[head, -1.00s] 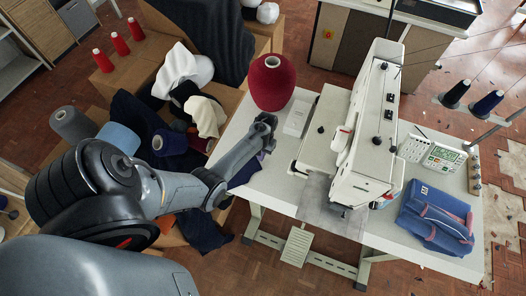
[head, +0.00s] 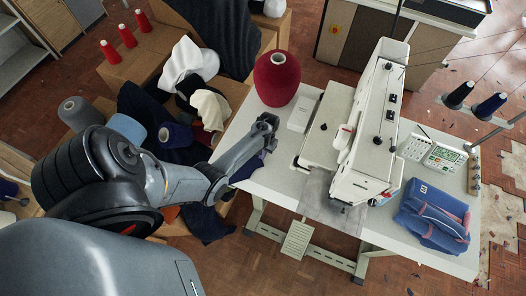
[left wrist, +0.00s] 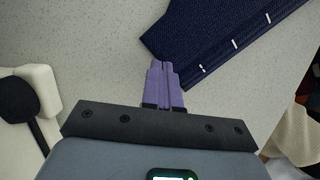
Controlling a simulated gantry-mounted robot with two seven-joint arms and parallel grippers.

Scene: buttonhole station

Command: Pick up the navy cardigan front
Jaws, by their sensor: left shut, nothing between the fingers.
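The navy cardigan front (left wrist: 222,34) is a dark knit piece with a row of short white marks along one edge. In the left wrist view it lies flat on the pale table top, beyond and to the right of my fingertips. In the head view a part of it shows at the table's left edge (head: 246,171), with the rest hidden behind my left arm. My left gripper (head: 267,146) is over the table's left part. My right gripper is not in view.
A white sewing machine (head: 372,130) stands on the table (head: 405,246). A red yarn cone (head: 277,80) and a small white box (head: 299,115) stand near the gripper. A blue pouch (head: 433,220) lies at the right. Boxes with yarn and cloth are left of the table.

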